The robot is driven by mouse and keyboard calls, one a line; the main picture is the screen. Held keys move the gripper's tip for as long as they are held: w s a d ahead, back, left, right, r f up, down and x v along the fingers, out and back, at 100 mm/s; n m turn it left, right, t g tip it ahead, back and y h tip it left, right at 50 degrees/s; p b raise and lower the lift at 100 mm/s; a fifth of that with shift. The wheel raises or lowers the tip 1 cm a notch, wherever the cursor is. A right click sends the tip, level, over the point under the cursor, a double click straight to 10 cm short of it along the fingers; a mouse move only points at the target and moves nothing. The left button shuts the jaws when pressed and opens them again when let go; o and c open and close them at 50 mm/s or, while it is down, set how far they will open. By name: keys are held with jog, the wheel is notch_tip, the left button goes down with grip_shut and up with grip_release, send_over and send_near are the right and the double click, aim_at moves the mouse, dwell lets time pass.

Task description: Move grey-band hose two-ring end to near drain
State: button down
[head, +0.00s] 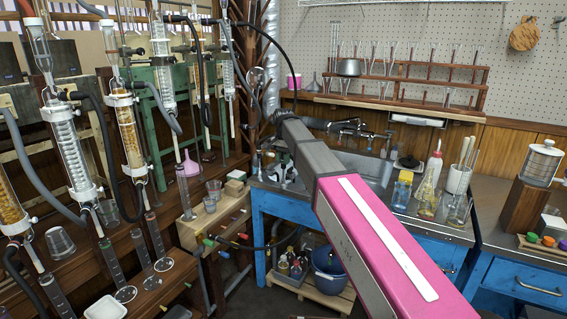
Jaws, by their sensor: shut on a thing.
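A thin black hose (286,55) arches from the top of the condenser rig to the right and comes down behind the far tip of my arm. Its lower end is hidden there. I cannot make out a grey band or two rings on it. Thick dark grey hoses (32,168) hang from the condensers on the left, with their bands too small to tell. My pink and grey arm reaches from the lower right to above the bench corner, and my gripper does not show clearly beyond it. The metal sink (374,172) is partly behind my arm; I cannot see its drain.
Glass condensers (125,135) and measuring cylinders (141,250) crowd the left. Beakers (214,189) stand on a small wooden table. Bottles and a flask (428,196) stand right of the sink. A blue bucket (329,277) sits under the bench. A glassware rack (400,75) is behind.

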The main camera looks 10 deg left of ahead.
jog(key=shift+f, duration=0.3)
dwell(0.4)
jog(key=c, duration=0.9)
grip_release()
